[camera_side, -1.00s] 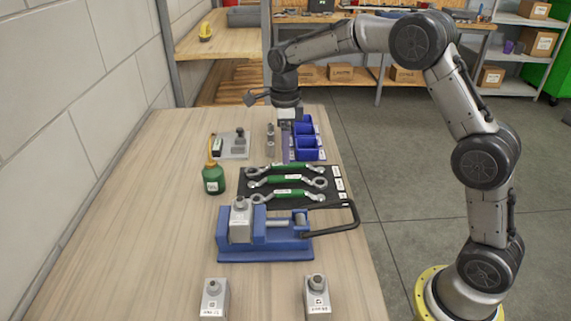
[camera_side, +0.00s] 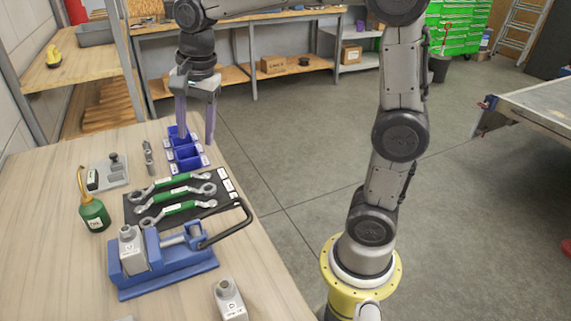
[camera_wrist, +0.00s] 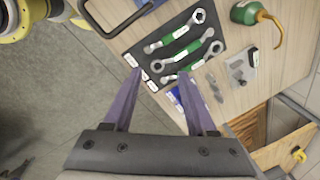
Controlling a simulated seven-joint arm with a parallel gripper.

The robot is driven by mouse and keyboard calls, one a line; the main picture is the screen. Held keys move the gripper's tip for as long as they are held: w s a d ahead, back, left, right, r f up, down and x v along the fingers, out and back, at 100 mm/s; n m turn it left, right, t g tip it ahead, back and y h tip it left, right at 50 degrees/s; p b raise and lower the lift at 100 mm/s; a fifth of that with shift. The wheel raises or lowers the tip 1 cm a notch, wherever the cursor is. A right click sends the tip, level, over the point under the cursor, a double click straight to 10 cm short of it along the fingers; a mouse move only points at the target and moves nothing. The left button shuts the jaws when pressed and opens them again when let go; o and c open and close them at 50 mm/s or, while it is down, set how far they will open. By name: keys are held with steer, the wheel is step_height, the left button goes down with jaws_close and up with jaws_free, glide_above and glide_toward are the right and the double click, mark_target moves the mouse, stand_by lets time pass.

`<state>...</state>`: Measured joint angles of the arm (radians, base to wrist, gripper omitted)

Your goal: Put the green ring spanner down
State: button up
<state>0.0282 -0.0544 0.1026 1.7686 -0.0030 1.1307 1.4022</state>
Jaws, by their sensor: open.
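Three spanners with green grips and silver ring ends lie side by side on a black mat (camera_side: 133,212): the far spanner (camera_side: 181,180), the middle spanner (camera_side: 180,193) and the near spanner (camera_side: 178,208). I cannot tell which one the task names. All three also show on the mat in the wrist view, the nearest to the jaws partly behind a finger. My gripper (camera_side: 196,132) is open, with its two purple fingers wide apart and nothing between them. It is above the far right part of the bench, beyond the mat. The open fingers (camera_wrist: 160,74) also show in the wrist view.
Blue bins (camera_side: 186,151) stand below my gripper, beyond the mat. A blue vise (camera_side: 170,268) with a black handle is on the near side. A green oil can (camera_side: 94,214) and a grey plate with fittings (camera_side: 106,175) stand left.

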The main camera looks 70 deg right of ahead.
steer(key=s+a+f+n+t, duration=0.1)
steer(key=s+f+n+t, duration=0.2)
steer(key=s+n, duration=1.3)
steer(key=s, duration=0.3)
steer(key=shift+s+f, duration=0.25)
steer(key=shift+f, duration=0.1)
steer(key=shift+c, duration=0.2)
